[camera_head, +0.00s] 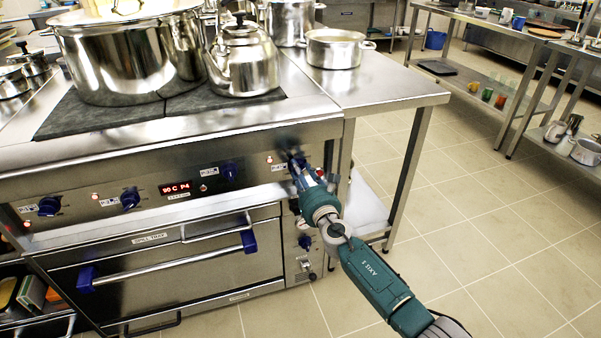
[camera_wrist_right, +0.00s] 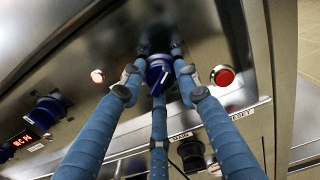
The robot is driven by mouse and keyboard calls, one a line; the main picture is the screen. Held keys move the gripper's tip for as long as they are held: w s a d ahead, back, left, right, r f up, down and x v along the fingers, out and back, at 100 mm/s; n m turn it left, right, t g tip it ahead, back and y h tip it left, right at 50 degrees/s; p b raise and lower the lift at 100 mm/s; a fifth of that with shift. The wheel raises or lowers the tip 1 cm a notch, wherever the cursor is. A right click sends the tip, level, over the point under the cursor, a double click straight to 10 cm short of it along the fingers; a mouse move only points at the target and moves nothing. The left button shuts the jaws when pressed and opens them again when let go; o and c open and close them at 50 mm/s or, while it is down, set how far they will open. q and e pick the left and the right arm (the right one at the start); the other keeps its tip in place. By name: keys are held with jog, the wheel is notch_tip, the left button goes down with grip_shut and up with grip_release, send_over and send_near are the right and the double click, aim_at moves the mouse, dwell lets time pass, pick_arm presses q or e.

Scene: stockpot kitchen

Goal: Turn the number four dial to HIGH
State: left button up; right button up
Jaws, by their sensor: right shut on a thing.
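A stove front panel (camera_head: 95,203) carries a row of blue dials. The fourth dial from the left, at the panel's right end, is mostly hidden by my right gripper (camera_head: 301,172) in the head view. In the right wrist view this blue dial (camera_wrist_right: 157,76) sits between the blue fingers of my right gripper (camera_wrist_right: 158,70), which are closed around it. Its pointer faces down in that picture; I cannot read its marking. My left gripper is not in view.
Other blue dials (camera_head: 130,198) and a red display (camera_head: 175,188) line the panel. Below are an oven handle (camera_head: 170,263) and a lower dial (camera_head: 304,241). A large pot (camera_head: 125,60) and a kettle (camera_head: 243,62) stand on top. The tiled floor (camera_head: 480,220) at right is clear.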

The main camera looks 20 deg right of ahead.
jog(key=shift+s+f+m, duration=0.1)
jog(key=shift+f+m, duration=0.2)
jog(key=shift+f, duration=0.05)
dwell(0.3)
